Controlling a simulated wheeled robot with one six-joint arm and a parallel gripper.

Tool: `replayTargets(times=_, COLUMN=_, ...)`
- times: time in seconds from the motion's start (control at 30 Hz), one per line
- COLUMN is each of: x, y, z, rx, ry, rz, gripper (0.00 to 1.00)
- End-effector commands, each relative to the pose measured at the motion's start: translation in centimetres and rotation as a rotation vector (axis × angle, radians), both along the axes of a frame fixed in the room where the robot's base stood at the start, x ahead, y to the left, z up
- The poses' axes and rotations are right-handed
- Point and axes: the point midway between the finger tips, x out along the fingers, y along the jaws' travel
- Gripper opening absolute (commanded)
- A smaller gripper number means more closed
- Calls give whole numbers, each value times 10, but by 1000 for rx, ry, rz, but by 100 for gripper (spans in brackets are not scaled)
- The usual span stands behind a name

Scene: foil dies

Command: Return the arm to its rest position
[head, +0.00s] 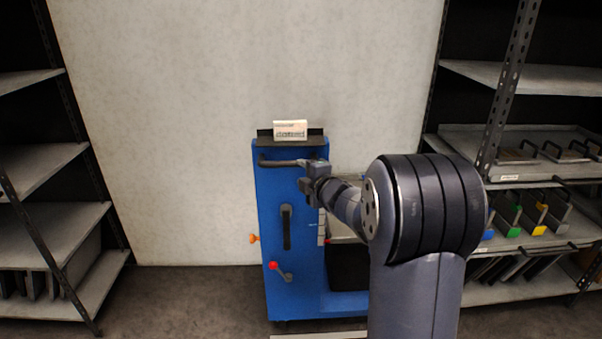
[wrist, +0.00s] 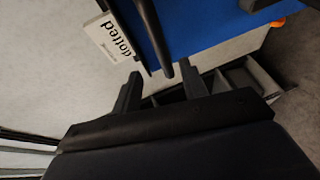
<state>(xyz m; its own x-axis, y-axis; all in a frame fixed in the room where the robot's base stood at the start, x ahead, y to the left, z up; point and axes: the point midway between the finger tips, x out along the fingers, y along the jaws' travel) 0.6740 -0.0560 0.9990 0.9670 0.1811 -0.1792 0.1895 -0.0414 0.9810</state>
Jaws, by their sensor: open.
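My arm reaches from the right toward the blue machine (head: 264,215) in the head view. My gripper (head: 308,175) is close to the right end of the black bar handle (head: 278,163) near the machine's top. In the wrist view my gripper (wrist: 162,75) has its two fingers apart, with nothing held. A black bar (wrist: 155,38) there points down toward the gap between the fingertips. I cannot tell whether it touches a finger. My arm hides part of the machine's right side.
The front has a black vertical handle (head: 287,227), a red-knobbed lever (head: 274,266) and an orange knob (head: 254,238). Shelves (head: 520,78) stand right, others (head: 50,215) left.

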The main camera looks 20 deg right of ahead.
Motion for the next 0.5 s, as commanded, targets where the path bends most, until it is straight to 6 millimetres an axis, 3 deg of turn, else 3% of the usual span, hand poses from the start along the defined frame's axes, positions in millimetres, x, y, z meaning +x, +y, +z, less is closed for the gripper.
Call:
replayTargets(times=0.33, x=3, y=1, z=0, rx=0, ry=0, rz=1, gripper=41)
replayTargets(times=0.5, x=18, y=4, z=-3, rx=0, ry=0, rz=2, gripper=41)
